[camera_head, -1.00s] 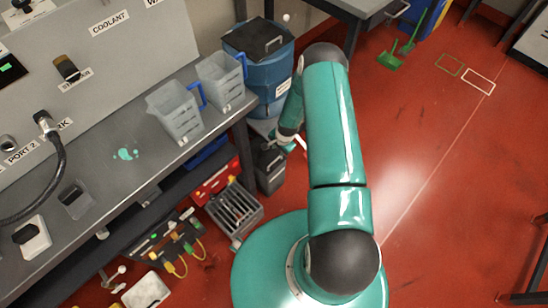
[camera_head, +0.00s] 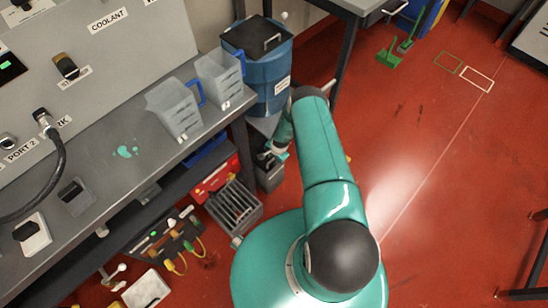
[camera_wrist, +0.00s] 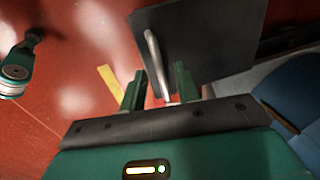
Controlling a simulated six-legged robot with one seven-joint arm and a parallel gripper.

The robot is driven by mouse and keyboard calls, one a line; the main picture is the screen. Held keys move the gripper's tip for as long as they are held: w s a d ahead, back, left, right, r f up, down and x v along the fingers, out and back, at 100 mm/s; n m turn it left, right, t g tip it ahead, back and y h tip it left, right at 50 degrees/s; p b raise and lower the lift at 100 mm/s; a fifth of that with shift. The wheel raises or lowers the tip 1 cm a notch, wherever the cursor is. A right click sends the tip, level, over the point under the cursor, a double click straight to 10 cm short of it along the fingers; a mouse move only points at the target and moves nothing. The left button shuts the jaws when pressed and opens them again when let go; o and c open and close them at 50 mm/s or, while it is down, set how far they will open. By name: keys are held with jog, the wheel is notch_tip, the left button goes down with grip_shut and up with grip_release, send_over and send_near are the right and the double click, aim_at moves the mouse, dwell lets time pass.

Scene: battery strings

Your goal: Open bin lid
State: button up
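A small dark bin (camera_head: 269,174) stands on the floor beside the workbench leg, below the blue barrel. My gripper (camera_head: 276,151) is right over its top and hides much of it. In the wrist view, a flat dark lid (camera_wrist: 205,35) with a pale metal bar handle (camera_wrist: 152,52) fills the upper middle. It appears to be this bin's lid, though its hinge is not clear. My gripper's two green fingers (camera_wrist: 160,72) are apart, one on each side of the handle's near end. I cannot tell whether they touch it.
A blue barrel (camera_head: 268,79) with a black handled lid (camera_head: 257,37) stands just behind; its blue also shows in the wrist view (camera_wrist: 295,90). The grey workbench (camera_head: 110,160) holds two clear jugs at left. Red floor (camera_head: 440,190) is open at right.

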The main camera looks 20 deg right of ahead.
grip_shut()
jog(key=shift+a+r, duration=0.2)
dwell(0.3)
